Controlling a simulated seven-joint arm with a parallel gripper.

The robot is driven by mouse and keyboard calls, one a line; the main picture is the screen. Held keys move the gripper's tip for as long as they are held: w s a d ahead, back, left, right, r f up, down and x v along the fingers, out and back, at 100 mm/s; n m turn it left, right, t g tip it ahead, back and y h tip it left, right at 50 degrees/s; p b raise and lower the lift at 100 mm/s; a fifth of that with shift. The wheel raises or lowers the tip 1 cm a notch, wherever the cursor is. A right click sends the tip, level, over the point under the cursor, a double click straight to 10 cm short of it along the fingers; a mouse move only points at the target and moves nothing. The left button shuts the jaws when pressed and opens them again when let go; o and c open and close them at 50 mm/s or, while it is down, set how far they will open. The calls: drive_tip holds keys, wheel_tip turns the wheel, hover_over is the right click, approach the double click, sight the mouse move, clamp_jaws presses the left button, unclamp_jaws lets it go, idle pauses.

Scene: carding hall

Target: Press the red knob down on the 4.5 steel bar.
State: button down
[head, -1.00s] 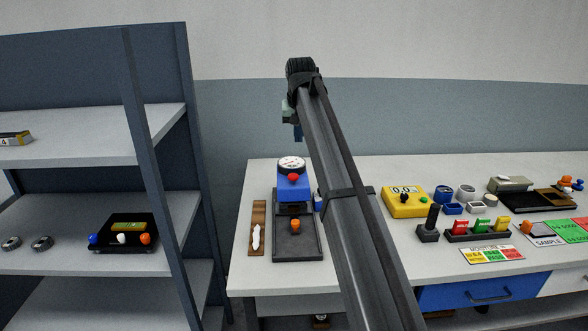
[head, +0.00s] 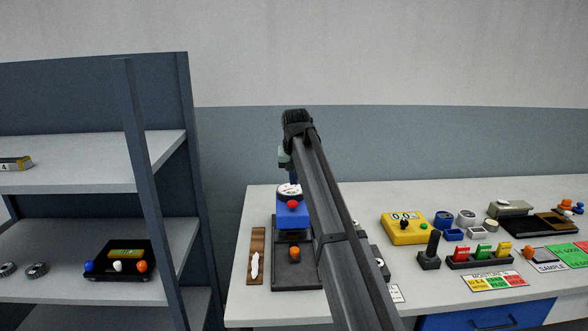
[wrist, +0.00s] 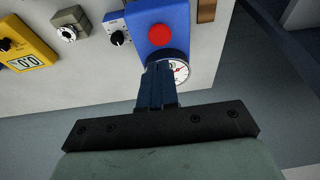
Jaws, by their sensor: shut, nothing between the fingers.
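The red knob (head: 292,204) is on the front of a blue press head (head: 290,217) with a round dial (head: 289,192) behind it. The knob (wrist: 159,35) also shows uncovered in the wrist view. My gripper (head: 294,181) is shut and empty, above the dial. In the wrist view its blue fingers (wrist: 157,68) point towards the knob and cover part of the dial (wrist: 180,72). I see a gap in the picture between fingertips and knob; contact cannot be confirmed. I cannot make out a steel bar or a 4.5 mark.
The press's black base (head: 283,275) carries an orange knob (head: 295,254). A brown board (head: 257,241) with white fibre lies to its left. A yellow meter (head: 405,230) and several small instruments stand to the right. A grey shelf (head: 75,225) stands at the left.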

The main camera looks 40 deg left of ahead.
sight(293, 203)
drive_tip(key=x, duration=0.7)
drive_tip(key=shift+s+d+f, duration=0.25)
drive_tip(key=shift+s+d, duration=0.05)
drive_tip(key=shift+d, duration=0.05)
drive_tip(key=shift+f, duration=0.95)
drive_tip(key=shift+d, duration=0.1)
drive_tip(key=shift+s, duration=0.1)
drive_tip(key=w+a+v, duration=0.1)
drive_tip(key=v, duration=1.3)
drive_tip(key=shift+r, duration=0.4)
drive_tip(key=shift+s, duration=0.1)
